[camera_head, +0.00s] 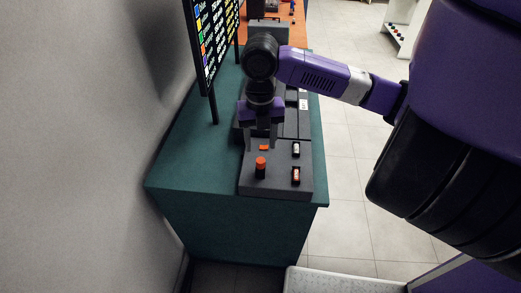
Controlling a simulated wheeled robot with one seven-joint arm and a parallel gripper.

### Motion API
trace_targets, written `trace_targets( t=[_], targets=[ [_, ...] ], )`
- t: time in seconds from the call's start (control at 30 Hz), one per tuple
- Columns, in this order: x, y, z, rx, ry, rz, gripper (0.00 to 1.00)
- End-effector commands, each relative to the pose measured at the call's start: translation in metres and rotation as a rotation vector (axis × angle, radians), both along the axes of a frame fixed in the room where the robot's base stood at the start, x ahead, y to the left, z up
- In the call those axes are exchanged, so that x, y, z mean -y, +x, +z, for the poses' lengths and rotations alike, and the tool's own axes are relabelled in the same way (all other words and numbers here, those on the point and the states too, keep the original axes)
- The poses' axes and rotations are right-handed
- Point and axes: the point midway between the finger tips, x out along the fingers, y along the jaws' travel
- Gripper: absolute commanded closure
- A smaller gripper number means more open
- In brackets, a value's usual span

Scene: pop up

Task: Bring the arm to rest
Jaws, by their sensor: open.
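My gripper (262,138) points down over the dark grey box (275,186) on the green counter. Its two grey fingers are apart with nothing seen between them, and they hang just behind the box's raised parts. I cannot tell whether the fingertips touch the box. My arm, purple and black, reaches in from the right above the counter. On the box stand an orange-topped black knob (260,167), a small orange piece (264,148) close to the fingertips, and two small switches (296,175) on the right side.
The green counter (190,166) has bare room to the left of the box. A dark screen (212,40) on a post stands at the wall on the left. Behind my gripper are more grey boxes and an orange surface (298,30). Tiled floor (345,165) is open at the right.

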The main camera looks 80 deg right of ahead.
Motion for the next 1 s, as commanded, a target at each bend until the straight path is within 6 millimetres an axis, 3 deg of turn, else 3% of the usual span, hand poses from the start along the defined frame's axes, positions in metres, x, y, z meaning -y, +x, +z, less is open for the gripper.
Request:
trace_targets(
  t=[0.63,0.77,0.87,1.0],
  targets=[
    [-0.001,0.005,0.006,0.020,0.003,-0.063,0.50],
    [0.007,0.042,0.011,0.178,-0.015,-0.244,0.50],
    [0.022,0.089,0.038,0.409,-0.019,-0.416,0.50],
    [0.017,0.157,0.086,0.720,0.081,-0.583,0.50]
  ],
)
